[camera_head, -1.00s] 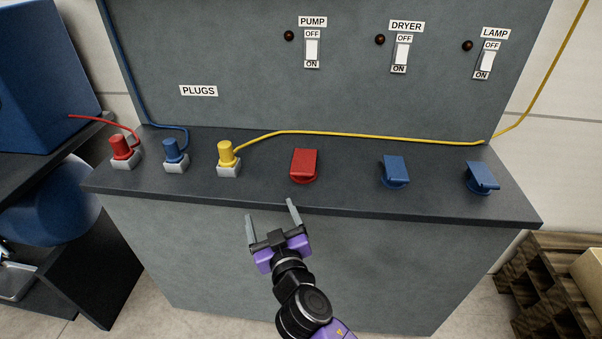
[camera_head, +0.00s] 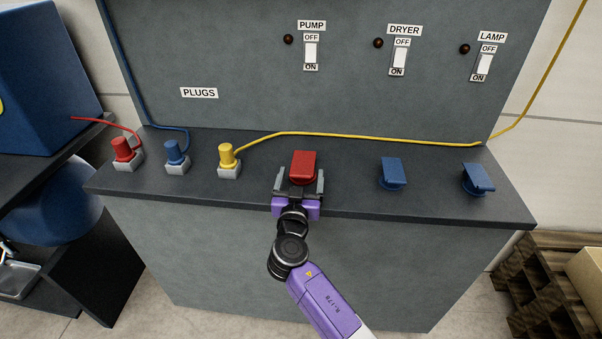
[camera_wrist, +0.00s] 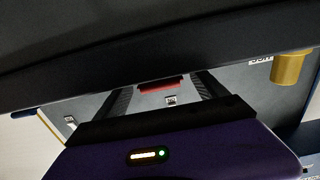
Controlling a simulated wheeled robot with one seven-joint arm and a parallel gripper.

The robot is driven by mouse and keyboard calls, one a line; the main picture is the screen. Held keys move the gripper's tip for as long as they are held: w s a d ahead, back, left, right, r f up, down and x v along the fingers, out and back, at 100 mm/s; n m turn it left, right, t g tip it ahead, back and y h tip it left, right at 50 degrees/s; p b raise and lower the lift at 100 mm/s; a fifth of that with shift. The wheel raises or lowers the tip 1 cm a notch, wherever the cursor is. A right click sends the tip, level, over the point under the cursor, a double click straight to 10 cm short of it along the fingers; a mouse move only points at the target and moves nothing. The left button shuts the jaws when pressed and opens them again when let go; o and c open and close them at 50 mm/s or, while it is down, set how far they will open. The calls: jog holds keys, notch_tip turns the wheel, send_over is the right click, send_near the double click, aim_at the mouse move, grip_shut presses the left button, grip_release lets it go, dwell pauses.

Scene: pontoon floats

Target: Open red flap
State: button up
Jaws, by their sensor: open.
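The red flap (camera_head: 303,166) stands on the dark counter, in front of the PUMP switch, and looks closed. It also shows as a red strip between the fingers in the wrist view (camera_wrist: 160,85). My gripper (camera_head: 299,182) is open at the counter's front part, one finger on each side of the red flap's lower part. I cannot tell whether the fingers touch it. The base under the flap is largely hidden by my gripper.
Two blue flaps, one in the middle (camera_head: 392,172) and one at the right (camera_head: 479,178), stand apart on the counter (camera_head: 435,195). Red (camera_head: 122,149), blue (camera_head: 176,152) and yellow (camera_head: 226,155) plugs sit at the left. The yellow cable (camera_head: 370,137) runs behind the flaps.

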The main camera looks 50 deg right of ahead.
jog(key=shift+w+d, duration=0.15)
jog(key=shift+d, duration=0.05)
grip_shut()
dwell(0.3)
jog(key=shift+r, duration=0.1)
